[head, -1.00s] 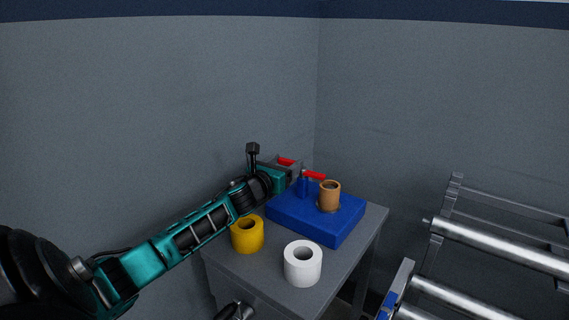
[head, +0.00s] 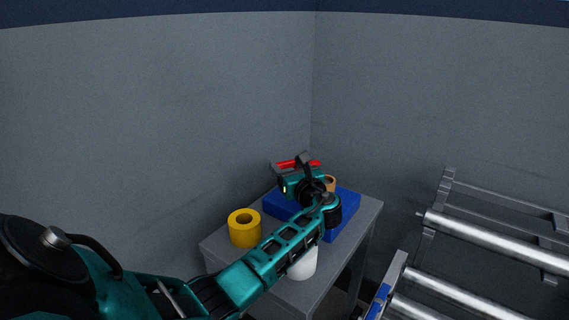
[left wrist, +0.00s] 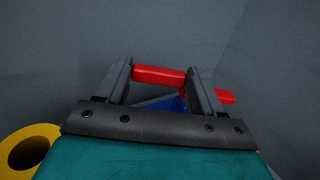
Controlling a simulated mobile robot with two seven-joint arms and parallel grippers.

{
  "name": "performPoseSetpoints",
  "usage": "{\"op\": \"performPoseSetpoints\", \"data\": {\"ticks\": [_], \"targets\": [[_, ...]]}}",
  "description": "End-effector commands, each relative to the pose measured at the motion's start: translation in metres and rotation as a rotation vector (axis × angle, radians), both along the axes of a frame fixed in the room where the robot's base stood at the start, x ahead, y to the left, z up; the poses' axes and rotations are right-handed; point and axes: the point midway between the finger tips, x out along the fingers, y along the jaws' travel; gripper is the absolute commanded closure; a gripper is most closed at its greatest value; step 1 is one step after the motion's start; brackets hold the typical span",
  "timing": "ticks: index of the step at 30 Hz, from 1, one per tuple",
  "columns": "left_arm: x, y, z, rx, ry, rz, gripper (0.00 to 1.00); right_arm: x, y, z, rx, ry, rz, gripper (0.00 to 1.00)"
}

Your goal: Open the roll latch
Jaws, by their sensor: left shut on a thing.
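The roll latch has a red handle bar (head: 285,164) above a blue base block (head: 349,203) on the grey table. A brown roll (head: 331,183) stands on the block, mostly hidden behind my wrist. My left gripper (head: 296,166) is shut on the red handle bar. In the left wrist view the red bar (left wrist: 159,76) lies between the two fingers (left wrist: 158,80), and a red end (left wrist: 226,97) sticks out beyond the right finger. My left arm hides the latch's post and part of the block. My right gripper is not in view.
A yellow roll (head: 244,229) stands on the grey table (head: 222,244), left of my arm. A white roll (head: 303,265) is partly hidden behind my forearm. Metal roller racks (head: 490,239) stand at the right. Grey walls (head: 160,120) meet behind the table.

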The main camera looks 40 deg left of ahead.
Motion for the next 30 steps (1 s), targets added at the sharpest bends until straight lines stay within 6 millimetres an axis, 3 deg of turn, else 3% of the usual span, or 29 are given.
{"op": "performPoseSetpoints", "data": {"ticks": [12, 30], "targets": [[0.005, -0.015, -0.003, -0.002, 0.000, 0.307, 0.64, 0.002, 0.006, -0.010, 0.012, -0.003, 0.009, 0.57], [0.006, -0.019, -0.002, -0.003, 0.002, 0.423, 0.64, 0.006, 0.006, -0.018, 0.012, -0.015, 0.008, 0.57]]}}
